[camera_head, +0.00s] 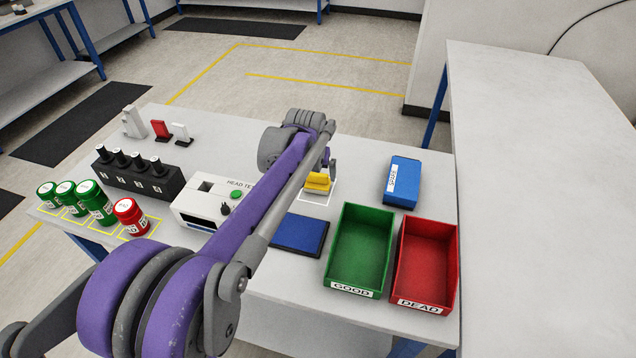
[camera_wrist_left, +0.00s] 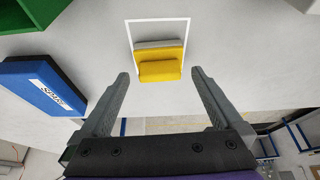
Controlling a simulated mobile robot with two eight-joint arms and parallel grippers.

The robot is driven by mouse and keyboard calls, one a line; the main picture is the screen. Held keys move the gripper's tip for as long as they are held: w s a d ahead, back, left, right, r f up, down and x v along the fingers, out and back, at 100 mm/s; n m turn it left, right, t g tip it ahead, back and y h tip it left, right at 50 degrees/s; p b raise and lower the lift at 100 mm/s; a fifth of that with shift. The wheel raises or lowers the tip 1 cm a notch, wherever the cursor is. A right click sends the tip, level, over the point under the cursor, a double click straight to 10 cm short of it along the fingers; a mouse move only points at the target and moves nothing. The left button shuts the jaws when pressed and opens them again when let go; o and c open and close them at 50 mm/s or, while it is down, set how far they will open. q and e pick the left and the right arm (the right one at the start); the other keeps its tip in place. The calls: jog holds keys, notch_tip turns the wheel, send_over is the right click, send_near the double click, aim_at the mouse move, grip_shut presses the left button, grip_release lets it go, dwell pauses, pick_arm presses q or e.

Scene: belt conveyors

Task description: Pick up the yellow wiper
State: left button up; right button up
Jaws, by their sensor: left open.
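The yellow wiper (camera_head: 317,183) lies inside a white outlined square on the table, partly hidden behind my left arm in the head view. In the left wrist view the wiper (camera_wrist_left: 160,70) shows a yellow body with a grey strip along one edge. My left gripper (camera_wrist_left: 160,74) is open and empty. Its two fingers point toward the wiper, which appears centred between the fingertips and apart from both. In the head view the left gripper (camera_head: 329,164) is mostly hidden by its own arm, close to the wiper. My right gripper is not in view.
A blue box (camera_head: 402,181) stands right of the wiper. A blue pad (camera_head: 299,233), a green GOOD bin (camera_head: 360,212) and a red DEAD bin (camera_head: 427,230) are in front. A white tester (camera_head: 195,215), a black rack (camera_head: 128,176) and several jars are left.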

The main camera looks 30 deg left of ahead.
aim_at(317, 177)
pick_arm(q)
jog(key=x, duration=0.5)
jog(key=shift+w+f, duration=0.25)
jog(key=shift+f, duration=0.05)
jog(key=c, duration=1.2)
notch_tip(317, 177, up, 10)
jog(key=shift+r+p, duration=0.1)
jog(key=shift+p, duration=0.2)
jog(key=o, duration=0.8)
jog(key=c, duration=0.5)
jog(key=shift+s, duration=0.1)
